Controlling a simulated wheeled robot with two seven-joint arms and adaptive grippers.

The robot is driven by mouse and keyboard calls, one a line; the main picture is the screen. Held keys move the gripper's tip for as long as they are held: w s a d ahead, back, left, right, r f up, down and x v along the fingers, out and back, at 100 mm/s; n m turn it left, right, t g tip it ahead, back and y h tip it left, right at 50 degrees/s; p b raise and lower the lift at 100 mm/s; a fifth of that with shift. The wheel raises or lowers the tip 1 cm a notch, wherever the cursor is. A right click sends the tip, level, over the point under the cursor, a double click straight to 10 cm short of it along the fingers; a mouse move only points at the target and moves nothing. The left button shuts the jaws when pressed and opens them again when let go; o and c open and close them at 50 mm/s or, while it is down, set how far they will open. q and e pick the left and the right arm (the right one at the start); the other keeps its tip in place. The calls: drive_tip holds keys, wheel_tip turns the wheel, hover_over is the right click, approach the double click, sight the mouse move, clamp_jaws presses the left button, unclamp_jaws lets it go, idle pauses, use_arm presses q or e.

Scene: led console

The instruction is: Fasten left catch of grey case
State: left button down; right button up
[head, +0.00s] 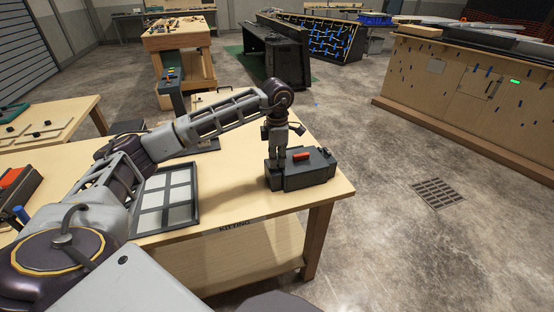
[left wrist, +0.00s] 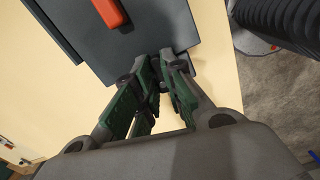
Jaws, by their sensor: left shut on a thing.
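The case also shows in the left wrist view (left wrist: 105,52), with the red-orange part (left wrist: 108,12) at the top. My left gripper (head: 279,158) is over the left part of the case, pointing down. In the left wrist view its fingers (left wrist: 160,78) are close together at the case's edge, shut on a small part that they hide. I take this to be the left catch, but its position cannot be made out. My right gripper is not in view.
A tray with light square panels (head: 167,205) lies on the table left of the case. The table's front edge (head: 262,219) is close to the case. Open concrete floor lies to the right, with a drain grate (head: 437,192).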

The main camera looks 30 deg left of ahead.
use_arm(q)
drive_tip(key=shift+w+a+n, duration=0.1)
drive_tip(key=shift+n, duration=1)
drive_tip(key=c, duration=1.5)
unclamp_jaws()
wheel_tip(320, 180, up, 12)
